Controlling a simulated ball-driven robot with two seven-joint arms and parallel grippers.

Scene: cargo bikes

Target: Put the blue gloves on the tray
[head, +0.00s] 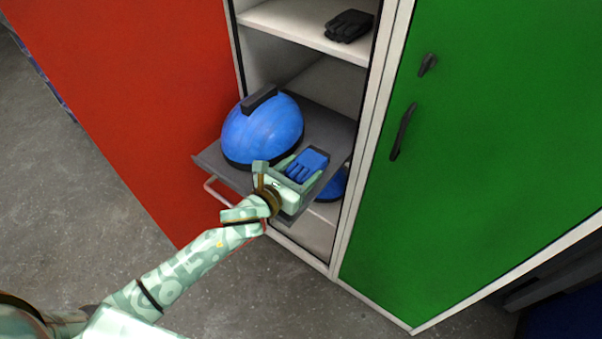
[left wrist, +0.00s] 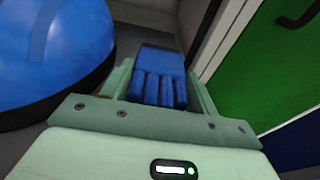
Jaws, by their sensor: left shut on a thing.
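The blue gloves (head: 308,164) are between the fingers of my left gripper (head: 304,172), which is shut on them. In the left wrist view the gloves (left wrist: 158,78) sit between the two pale green fingers (left wrist: 160,90), finger ends towards the camera. The gripper is over the right front part of the dark grey tray (head: 223,168), which sticks out of the locker. Whether the gloves touch the tray is hidden by the gripper. My right gripper is not in view.
A blue helmet (head: 262,130) stands on the tray, left of the gripper. Another blue object (head: 334,186) shows below the tray. Black gloves (head: 349,25) lie on the upper shelf (head: 290,22). A red door (head: 130,90) and a green door (head: 480,150) flank the opening.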

